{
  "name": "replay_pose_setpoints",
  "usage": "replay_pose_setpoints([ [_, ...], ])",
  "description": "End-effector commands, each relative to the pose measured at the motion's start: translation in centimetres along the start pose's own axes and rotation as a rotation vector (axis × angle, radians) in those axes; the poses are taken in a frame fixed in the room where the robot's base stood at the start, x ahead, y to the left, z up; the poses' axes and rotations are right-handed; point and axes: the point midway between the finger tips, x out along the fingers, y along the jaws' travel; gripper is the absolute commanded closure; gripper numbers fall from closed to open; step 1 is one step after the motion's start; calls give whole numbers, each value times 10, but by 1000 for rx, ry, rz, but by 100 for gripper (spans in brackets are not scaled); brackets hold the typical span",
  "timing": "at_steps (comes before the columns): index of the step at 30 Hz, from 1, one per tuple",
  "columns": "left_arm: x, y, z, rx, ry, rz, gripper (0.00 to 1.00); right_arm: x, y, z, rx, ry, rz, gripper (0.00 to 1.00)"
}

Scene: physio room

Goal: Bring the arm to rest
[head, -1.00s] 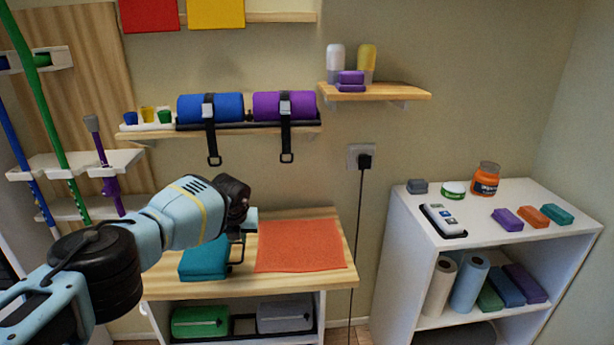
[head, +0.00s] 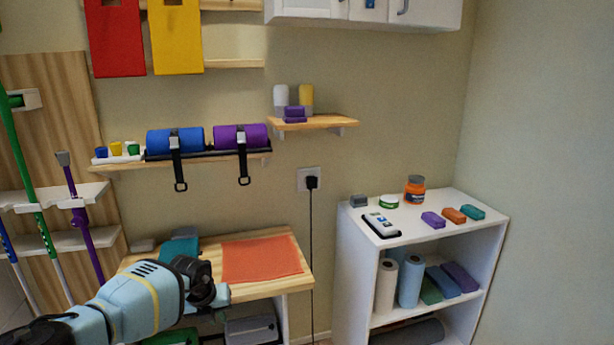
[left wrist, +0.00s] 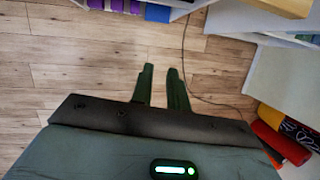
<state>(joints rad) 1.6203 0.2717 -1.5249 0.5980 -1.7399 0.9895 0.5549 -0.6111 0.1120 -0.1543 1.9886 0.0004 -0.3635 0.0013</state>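My left arm comes in from the lower left of the head view, with its gripper (head: 218,295) in front of the wooden bench's front edge. The fingers are hard to make out there. In the left wrist view two dark green fingers (left wrist: 160,88) stand a little apart, with bare wooden floor showing between them and nothing held. My right arm and gripper are not in view.
The wooden bench (head: 285,290) carries an orange mat (head: 262,260) and a teal block (head: 180,248). A white shelf unit (head: 350,245) with small items stands right. A wall shelf (head: 190,160) holds blue and purple rolls. A black cable (head: 311,250) hangs from the socket.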

Motion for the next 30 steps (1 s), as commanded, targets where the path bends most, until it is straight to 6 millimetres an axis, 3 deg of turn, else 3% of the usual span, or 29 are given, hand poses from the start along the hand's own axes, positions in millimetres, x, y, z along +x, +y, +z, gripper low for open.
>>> replay_pose_setpoints([
  [3,32,-41,-52,-12,80,-151,84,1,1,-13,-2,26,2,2],
  [9,65,-117,-152,-103,221,-458,84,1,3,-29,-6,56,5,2],
  [12,68,-155,-202,-195,289,-625,84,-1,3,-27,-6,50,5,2],
  [18,51,-207,-273,-452,387,-908,84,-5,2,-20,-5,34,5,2],
  [24,26,-226,-314,-786,439,-1109,84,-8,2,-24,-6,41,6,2],
  [30,9,-208,-336,-1170,443,-1213,84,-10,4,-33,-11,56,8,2],
])
